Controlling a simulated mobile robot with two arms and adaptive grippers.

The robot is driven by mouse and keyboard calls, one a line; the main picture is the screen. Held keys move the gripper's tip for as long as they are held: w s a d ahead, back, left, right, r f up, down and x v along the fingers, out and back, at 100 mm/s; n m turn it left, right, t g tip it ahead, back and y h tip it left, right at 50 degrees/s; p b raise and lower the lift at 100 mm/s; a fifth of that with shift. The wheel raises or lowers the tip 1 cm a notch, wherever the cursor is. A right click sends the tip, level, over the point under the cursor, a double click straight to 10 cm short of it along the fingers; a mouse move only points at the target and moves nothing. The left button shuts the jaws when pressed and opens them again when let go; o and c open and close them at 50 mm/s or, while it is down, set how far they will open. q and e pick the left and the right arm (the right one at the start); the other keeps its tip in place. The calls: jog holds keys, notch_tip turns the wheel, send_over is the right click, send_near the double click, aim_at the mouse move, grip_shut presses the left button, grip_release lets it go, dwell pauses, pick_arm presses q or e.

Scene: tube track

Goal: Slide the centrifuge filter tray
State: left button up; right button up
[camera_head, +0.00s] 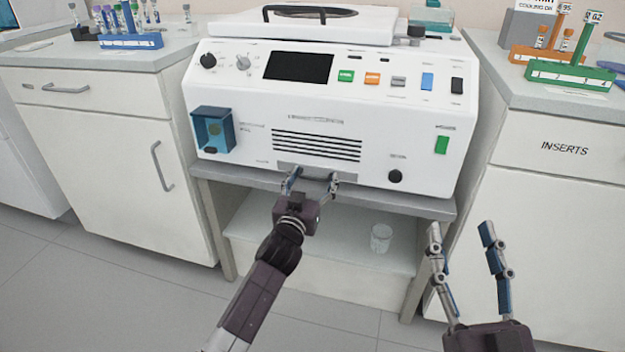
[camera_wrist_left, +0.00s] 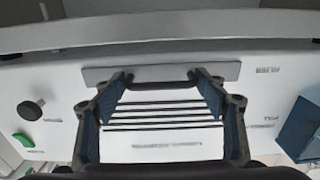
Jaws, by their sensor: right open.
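The white centrifuge (camera_head: 330,115) stands on a low grey stand. The filter tray shows as a grey plate (camera_head: 318,171) low on its front, below the black vent slots. In the left wrist view the tray (camera_wrist_left: 225,71) has a dark handle (camera_wrist_left: 160,86) along its edge. My left gripper (camera_head: 312,178) is open in front of the tray; its fingertips (camera_wrist_left: 160,78) are spread near the two ends of the handle. I cannot tell whether they touch it.
A blue box (camera_head: 213,130) juts from the centrifuge's left front. A clear cup (camera_head: 381,238) sits on the stand's lower shelf (camera_head: 330,248). Cabinets flank the stand on the left (camera_head: 100,140) and right (camera_head: 560,200), with tube racks on top. The floor in front is clear.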

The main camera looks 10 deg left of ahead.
pick_arm(q)
jog(key=shift+w+d+f, duration=0.1)
jog(key=shift+w, duration=0.05)
jog(key=shift+s, duration=0.25)
jog(key=s, duration=1.1)
jog(key=shift+s+a, duration=0.2)
jog(key=shift+s, duration=0.05)
